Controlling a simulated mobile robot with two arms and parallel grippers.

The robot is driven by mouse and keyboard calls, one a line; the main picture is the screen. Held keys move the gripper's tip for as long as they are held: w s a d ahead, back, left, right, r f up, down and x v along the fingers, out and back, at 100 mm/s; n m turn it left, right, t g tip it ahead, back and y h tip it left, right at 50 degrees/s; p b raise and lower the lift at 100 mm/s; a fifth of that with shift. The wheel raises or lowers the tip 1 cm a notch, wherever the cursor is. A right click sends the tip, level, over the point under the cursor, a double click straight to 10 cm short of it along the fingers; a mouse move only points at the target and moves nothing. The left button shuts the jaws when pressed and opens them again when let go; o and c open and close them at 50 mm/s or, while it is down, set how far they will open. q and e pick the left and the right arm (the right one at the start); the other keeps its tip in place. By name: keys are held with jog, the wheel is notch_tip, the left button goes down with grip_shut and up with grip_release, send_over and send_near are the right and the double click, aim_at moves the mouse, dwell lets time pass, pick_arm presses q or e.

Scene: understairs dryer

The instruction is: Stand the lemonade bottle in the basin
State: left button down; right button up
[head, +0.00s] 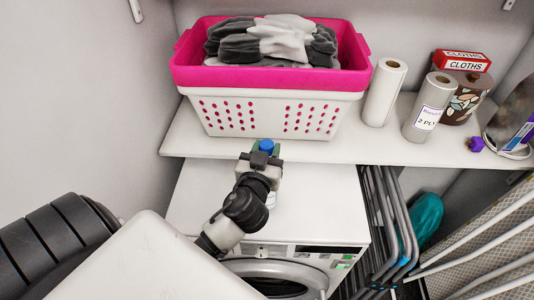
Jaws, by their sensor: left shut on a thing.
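My left gripper (262,160) is shut on a small item with a blue cap (266,146) and a little green beside it. This looks like the lemonade bottle, but the gripper hides most of it. The cap points up, in front of the basket and near the shelf's front edge. I cannot tell whether the bottle touches anything below. My right gripper is not in view.
A pink-rimmed white basket (222,112) holding grey and white cloth (270,40) stands on the shelf (345,143). Paper rolls (384,93), a cloths box (462,61) and a patterned canister (468,96) stand right. Below are a white dryer (315,215) and folded grey frames (385,215).

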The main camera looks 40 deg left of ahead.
pick_arm(q)
jog(key=shift+f, duration=0.8)
jog(key=c, duration=1.2)
grip_release()
jog(key=shift+f, duration=0.15)
jog(key=o, duration=0.5)
jog(key=shift+r, duration=0.2)
jog(key=shift+b+v, duration=2.6)
jog(key=shift+v, duration=3.45)
